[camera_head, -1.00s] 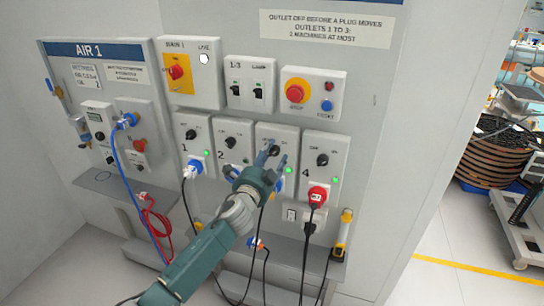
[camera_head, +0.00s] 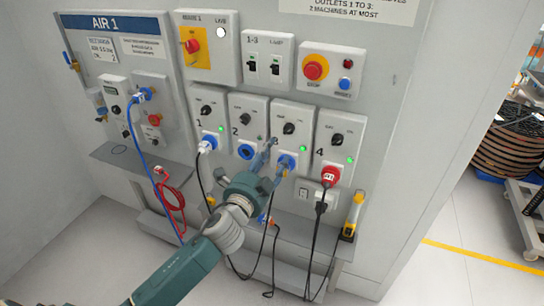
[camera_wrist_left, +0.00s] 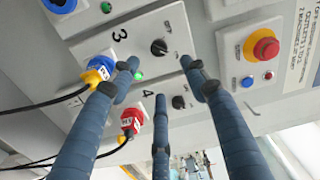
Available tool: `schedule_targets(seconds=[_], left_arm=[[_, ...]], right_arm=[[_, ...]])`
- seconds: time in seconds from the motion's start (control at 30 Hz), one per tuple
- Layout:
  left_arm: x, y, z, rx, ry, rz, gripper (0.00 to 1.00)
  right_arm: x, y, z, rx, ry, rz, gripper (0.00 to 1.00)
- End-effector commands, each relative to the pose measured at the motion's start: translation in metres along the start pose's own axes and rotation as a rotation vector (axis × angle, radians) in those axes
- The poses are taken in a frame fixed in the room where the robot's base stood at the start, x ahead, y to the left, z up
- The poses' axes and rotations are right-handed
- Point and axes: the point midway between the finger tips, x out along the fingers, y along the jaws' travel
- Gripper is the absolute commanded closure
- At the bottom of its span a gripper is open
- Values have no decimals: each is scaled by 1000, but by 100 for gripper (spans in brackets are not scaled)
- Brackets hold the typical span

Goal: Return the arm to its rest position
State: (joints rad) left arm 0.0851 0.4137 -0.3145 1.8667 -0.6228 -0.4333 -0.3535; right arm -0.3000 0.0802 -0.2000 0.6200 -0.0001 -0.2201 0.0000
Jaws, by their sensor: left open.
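My left gripper (camera_head: 272,156) is open and empty in front of outlets 2 and 3. Its fingers show spread in the wrist view (camera_wrist_left: 160,78), with nothing between them. The outlet 3 switch knob (camera_head: 289,128) is uncovered above the fingertips; it also shows in the wrist view (camera_wrist_left: 158,47). A blue plug (camera_head: 287,163) sits in outlet 3, just right of the fingers, and shows with a yellow part in the wrist view (camera_wrist_left: 98,72). I cannot tell whether a finger touches it. My right gripper is not in view.
A red plug (camera_head: 331,175) is in outlet 4 and a white-blue plug (camera_head: 207,145) in outlet 1. The outlet 2 socket (camera_head: 246,152) is empty. Black cables hang below.

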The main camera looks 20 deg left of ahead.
Motion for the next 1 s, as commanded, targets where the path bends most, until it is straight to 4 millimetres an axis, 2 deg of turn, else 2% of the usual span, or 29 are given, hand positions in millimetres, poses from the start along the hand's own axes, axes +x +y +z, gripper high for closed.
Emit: schedule_targets(seconds=[0.37,0.47,0.57,0.67,0.7,0.77,0.8,0.87,0.9,0.97,1.0], left_arm=[[0,1,0,-1,-1,2,54],[0,18,6,-19,-11,29,54],[-1,62,22,-65,-42,99,54],[-11,128,44,-139,-94,203,54],[-18,158,54,-172,-118,249,54],[-30,200,68,-223,-156,314,54],[-40,228,76,-258,-183,356,54],[-58,270,88,-308,-225,418,54],[-72,297,95,-343,-254,459,54],[-94,336,105,-392,-299,518,54],[-111,362,112,-426,-332,557,54]], right_arm=[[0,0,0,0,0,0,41],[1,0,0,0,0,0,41],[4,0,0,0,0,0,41],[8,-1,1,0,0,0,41],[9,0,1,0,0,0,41],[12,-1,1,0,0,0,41],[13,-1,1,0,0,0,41],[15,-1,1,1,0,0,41],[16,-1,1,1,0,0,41],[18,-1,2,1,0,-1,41],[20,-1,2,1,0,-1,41]])
